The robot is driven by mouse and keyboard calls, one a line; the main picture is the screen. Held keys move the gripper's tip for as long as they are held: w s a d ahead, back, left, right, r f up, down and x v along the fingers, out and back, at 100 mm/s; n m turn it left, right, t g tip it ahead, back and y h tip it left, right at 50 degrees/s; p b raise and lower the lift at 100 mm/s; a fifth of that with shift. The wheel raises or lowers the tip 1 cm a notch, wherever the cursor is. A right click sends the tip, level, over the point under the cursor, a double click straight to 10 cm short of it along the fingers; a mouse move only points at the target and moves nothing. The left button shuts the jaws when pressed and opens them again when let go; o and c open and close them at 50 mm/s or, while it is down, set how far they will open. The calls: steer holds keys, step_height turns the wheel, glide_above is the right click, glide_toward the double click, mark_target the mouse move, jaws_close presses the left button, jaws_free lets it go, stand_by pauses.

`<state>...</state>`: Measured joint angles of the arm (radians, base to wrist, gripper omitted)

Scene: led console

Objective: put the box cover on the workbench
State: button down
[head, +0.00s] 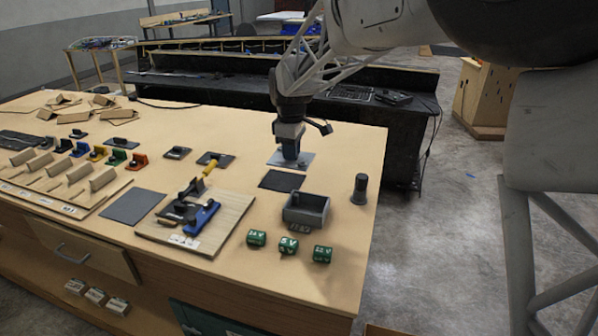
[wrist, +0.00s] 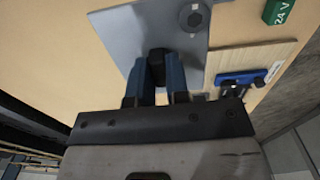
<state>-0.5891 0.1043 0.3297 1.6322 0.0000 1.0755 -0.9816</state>
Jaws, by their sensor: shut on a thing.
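The box cover (head: 277,158) is a flat light grey plate on the far right part of the workbench (head: 345,150). My gripper (head: 291,152) is above it, pointing down, shut on its dark handle. In the wrist view the cover (wrist: 130,35) spreads out beyond the fingers, and the handle (wrist: 157,66) sits between the two blue fingertips (wrist: 158,75). I cannot tell whether the cover touches the bench or is just above it. The grey box (head: 304,222) stands open in front of it.
A dark cylinder (head: 360,189) stands right of the box. Several green blocks (head: 289,246) lie in front of it. A dark rectangle (head: 281,180) lies between cover and box. A wooden board (head: 225,225) with a blue device is to the left. The bench's right edge is close.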

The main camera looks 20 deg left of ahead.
glide_above(283, 181)
step_height(283, 181, down, 2)
steer(key=shift+a+f, duration=0.1)
steer(key=shift+f, duration=0.1)
stand_by(0.3)
steer(key=shift+f, duration=2.4)
steer(key=shift+f, duration=2.5)
steer(key=shift+f, duration=0.1)
steer(key=c, duration=1.1)
jaws_free()
